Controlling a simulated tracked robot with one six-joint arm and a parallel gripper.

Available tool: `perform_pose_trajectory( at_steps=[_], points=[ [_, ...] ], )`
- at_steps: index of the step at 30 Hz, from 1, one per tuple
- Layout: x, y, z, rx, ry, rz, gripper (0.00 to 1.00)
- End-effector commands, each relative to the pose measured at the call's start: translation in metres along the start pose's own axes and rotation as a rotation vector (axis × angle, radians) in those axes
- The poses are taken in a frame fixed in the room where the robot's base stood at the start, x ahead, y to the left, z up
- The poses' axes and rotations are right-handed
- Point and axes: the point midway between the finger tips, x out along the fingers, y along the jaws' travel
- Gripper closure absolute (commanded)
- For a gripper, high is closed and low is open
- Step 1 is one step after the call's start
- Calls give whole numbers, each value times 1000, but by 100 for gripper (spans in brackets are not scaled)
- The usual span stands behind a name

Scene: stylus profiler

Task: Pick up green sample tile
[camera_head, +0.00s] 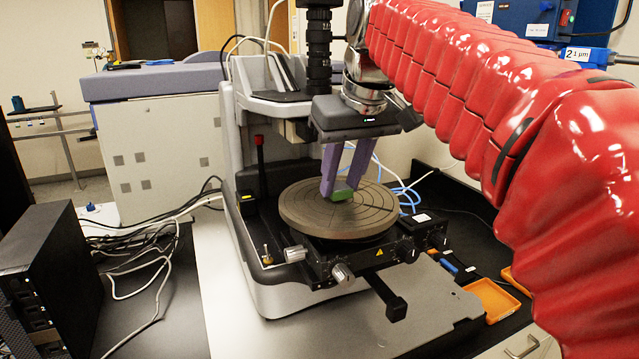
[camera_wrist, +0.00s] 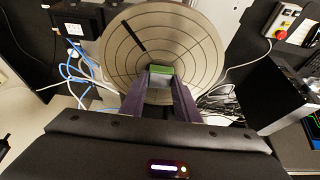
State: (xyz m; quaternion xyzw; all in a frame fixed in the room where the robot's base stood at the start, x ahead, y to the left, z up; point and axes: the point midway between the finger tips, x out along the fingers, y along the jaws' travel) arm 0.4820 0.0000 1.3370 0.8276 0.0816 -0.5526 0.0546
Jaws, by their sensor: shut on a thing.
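The green sample tile (camera_head: 341,195) is at the round stage (camera_head: 300,214) of the profiler. My gripper (camera_head: 341,190) reaches down over the stage with its two purple fingers shut on the tile. In the wrist view the tile (camera_wrist: 160,70) shows between the tips of my gripper (camera_wrist: 160,76), in front of the round stage (camera_wrist: 205,55) with its ring and spoke lines. I cannot tell whether the tile touches the stage or is slightly above it.
The profiler's column and black lens tube (camera_head: 318,50) stand just behind my gripper. A red-topped post (camera_head: 260,150) is left of the stage. Stage knobs (camera_head: 342,273) stick out in front. Orange trays (camera_head: 492,298) lie at the right. A black computer case (camera_head: 50,280) stands at left.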

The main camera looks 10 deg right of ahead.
Motion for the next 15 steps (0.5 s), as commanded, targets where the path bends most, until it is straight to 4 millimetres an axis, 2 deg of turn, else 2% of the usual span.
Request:
perform_pose_trajectory(
  at_steps=[15],
  points=[
    [-58,0,-25,0,1,0,92]
  ],
)
